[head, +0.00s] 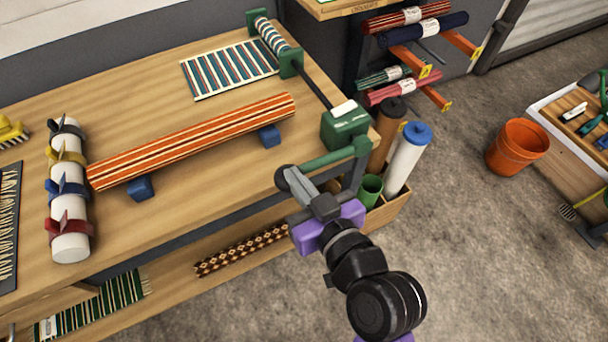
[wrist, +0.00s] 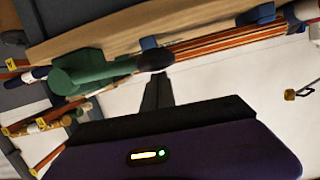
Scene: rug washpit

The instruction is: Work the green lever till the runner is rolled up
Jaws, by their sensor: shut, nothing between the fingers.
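The runner (head: 225,70), striped teal, red and white, lies partly flat on the bench. Its far right end is wound on a roller (head: 272,36) between green brackets. A dark shaft links the roller to a green box (head: 344,127) at the bench corner. The green lever (head: 328,159) sticks out from the box to the left and ends in a dark knob; in the wrist view the lever (wrist: 105,70) lies left of the knob (wrist: 157,58). My gripper (head: 302,190) is shut and empty at the knob. Its fingertips (wrist: 157,80) show just below the knob; I cannot tell if they touch.
An orange striped roll (head: 195,140) rests on blue blocks on the bench. A crate (head: 388,215) with tubes is beside the bench end, below the lever. An orange bucket (head: 517,146) stands on open floor.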

